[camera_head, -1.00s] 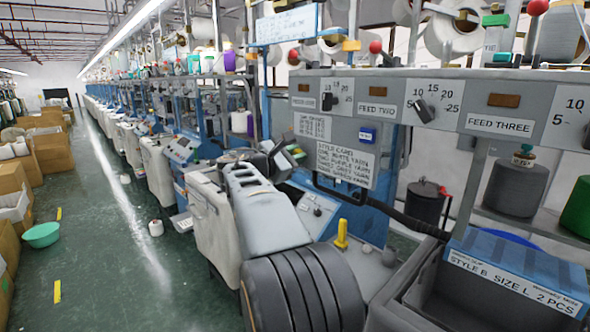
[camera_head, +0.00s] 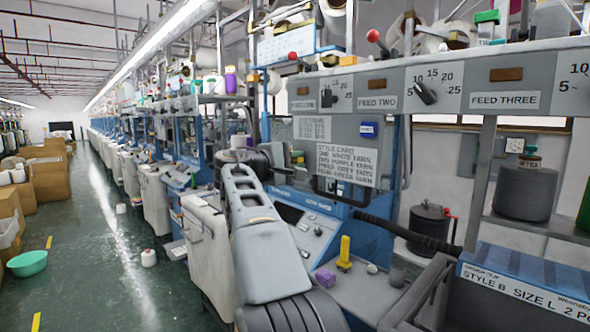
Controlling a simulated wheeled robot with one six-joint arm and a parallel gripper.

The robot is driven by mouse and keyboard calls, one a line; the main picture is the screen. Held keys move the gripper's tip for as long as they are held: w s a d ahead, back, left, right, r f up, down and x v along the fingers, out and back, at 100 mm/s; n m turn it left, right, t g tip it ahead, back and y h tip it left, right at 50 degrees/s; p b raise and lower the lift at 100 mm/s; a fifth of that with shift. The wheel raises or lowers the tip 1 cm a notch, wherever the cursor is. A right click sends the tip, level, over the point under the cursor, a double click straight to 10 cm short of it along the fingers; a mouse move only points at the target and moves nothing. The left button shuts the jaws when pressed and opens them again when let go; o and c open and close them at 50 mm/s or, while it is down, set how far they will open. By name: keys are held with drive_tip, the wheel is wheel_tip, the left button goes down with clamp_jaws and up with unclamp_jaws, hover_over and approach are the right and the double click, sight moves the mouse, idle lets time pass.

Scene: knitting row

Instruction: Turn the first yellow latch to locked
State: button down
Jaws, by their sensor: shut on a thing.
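A yellow upright lever (camera_head: 344,253), the clearest latch-like yellow part, stands on the grey machine deck beside my arm. Nothing touches it, and I see no lock marking on it. My grey arm (camera_head: 262,255) rises from the bottom of the view and reaches away to a dark wrist (camera_head: 248,160) near the machine's thread parts. My jaws cannot be made out past the wrist, and what they hold is hidden. Small yellow and green parts show right of the wrist, too small to identify.
A purple block (camera_head: 323,278) and small grey knobs lie near the lever. A blue-lidded bin (camera_head: 530,275) stands at the right. A panel of feed dials (camera_head: 425,90) spans above. The green aisle floor (camera_head: 120,270) at left is mostly open, with a teal basin (camera_head: 27,263).

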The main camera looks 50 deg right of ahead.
drive_tip(key=shift+f+m+b, duration=0.1)
drive_tip(key=shift+m+b, duration=0.25)
drive_tip(key=shift+m, duration=0.25)
drive_tip(key=c, duration=1.1)
unclamp_jaws()
drive_tip(key=a, duration=0.4)
drive_tip(key=a+b, duration=0.1)
drive_tip(key=a, duration=0.4)
drive_tip(key=w+a, duration=0.1)
drive_tip(key=a, duration=0.3)
drive_tip(key=shift+a+b, duration=0.35)
drive_tip(key=shift+a, duration=0.05)
